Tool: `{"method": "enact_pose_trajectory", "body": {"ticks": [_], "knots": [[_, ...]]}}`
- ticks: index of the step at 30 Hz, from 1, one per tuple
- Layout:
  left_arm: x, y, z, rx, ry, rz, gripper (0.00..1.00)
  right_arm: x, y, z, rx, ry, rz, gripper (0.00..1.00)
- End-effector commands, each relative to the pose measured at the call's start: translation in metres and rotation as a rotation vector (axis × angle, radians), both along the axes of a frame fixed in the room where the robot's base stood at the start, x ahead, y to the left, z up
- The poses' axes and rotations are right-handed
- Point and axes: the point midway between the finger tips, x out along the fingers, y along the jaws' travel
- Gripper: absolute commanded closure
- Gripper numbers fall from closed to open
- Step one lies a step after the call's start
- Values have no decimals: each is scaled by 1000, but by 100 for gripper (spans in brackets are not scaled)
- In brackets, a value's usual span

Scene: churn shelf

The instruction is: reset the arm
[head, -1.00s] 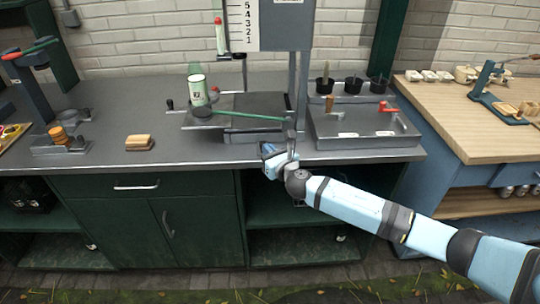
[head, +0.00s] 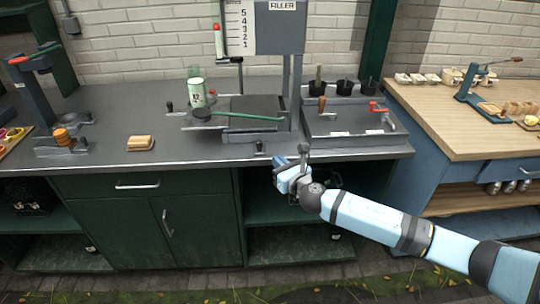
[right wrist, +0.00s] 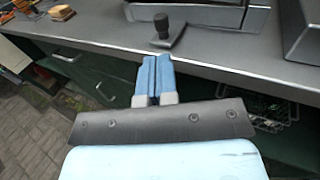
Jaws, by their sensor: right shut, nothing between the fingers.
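My right arm comes in from the right in the head view. Its gripper (head: 279,164) is at the front edge of the dark counter (head: 215,152), below the filler machine. In the right wrist view the two blue fingers of the gripper (right wrist: 155,62) are together with nothing between them. They point at the counter edge, just short of a black knob on a small base (right wrist: 163,28). My left gripper is not in view.
A wooden table (head: 460,115) is at the right. Open floor lies in front.

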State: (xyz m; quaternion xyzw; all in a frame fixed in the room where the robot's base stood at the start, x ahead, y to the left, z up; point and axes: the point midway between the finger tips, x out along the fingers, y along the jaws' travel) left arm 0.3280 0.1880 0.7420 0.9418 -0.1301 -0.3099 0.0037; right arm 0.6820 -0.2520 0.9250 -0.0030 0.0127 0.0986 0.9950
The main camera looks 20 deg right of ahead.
Motion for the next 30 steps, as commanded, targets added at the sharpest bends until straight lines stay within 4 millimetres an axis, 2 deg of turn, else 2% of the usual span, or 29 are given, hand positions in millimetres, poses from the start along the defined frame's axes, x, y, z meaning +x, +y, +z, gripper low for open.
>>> {"method": "enact_pose_trajectory", "body": {"ticks": [1,6,9,15,19,23,27,30], "knots": [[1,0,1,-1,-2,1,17,-13,-3,0,-2,3,2,100],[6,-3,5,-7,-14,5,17,-41,-8,0,0,2,1,100],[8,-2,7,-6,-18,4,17,-51,-10,1,0,2,1,100],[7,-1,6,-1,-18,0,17,-58,-11,1,1,1,1,100],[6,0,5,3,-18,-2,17,-67,-2,-10,99,47,-1,100],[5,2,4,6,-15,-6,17,-99,22,-44,458,210,-31,100],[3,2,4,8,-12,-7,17,-155,51,-90,1065,464,-150,100],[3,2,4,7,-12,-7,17,-198,64,-117,1509,616,-288,100]]}}
